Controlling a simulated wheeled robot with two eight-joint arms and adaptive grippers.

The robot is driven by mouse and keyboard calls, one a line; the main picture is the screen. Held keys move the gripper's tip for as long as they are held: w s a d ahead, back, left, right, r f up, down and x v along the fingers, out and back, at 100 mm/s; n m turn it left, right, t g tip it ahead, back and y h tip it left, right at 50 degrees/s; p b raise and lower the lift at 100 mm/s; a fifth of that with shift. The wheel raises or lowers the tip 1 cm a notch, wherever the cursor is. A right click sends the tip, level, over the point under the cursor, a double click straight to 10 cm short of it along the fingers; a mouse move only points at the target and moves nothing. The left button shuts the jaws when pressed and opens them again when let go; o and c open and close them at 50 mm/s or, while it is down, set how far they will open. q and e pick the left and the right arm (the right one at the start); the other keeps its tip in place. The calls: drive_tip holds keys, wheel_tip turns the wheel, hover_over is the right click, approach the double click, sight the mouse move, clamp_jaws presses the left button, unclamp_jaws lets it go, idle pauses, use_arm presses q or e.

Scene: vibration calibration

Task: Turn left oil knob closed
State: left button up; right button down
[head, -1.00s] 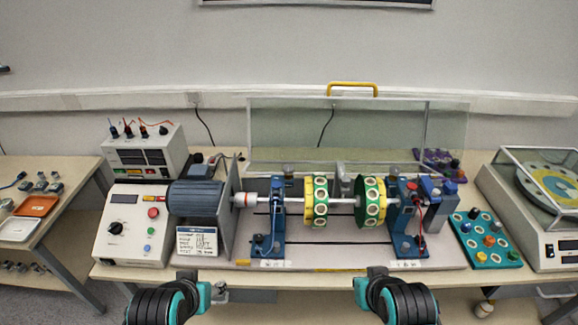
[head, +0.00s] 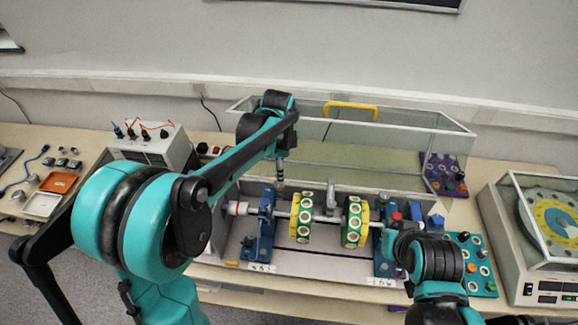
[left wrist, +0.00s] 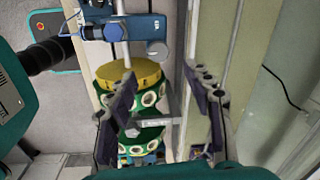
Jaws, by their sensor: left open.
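The left blue bearing stand (head: 258,238) is at the left end of the shaft in the head view. I cannot clearly make out its oil knob; my left arm and gripper cover the area behind its top. My left gripper (left wrist: 161,78) is open in the left wrist view, with two dark-padded fingers apart and nothing held between them. In the head view it points down (head: 280,184) just behind the left stand. The right blue stand (left wrist: 125,27) shows at the top of the wrist view, with a round grey knob (left wrist: 157,53) beside it.
Two green-yellow rotor discs (head: 301,218) (head: 354,222) sit on the shaft, with a grey upright piece (head: 329,212) between them. A clear cover (head: 390,155) with a yellow handle (head: 350,108) stands behind. My right arm is in front of the right stand.

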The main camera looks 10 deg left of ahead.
sight(279, 185)
use_arm(q)
drive_tip(key=f, duration=0.5)
drive_tip(key=f+b, duration=0.1)
drive_tip(key=f, duration=0.1)
drive_tip(key=shift+w+a+f, duration=0.2)
drive_tip(key=shift+w+f, duration=0.1)
drive_tip(key=c, duration=1.2)
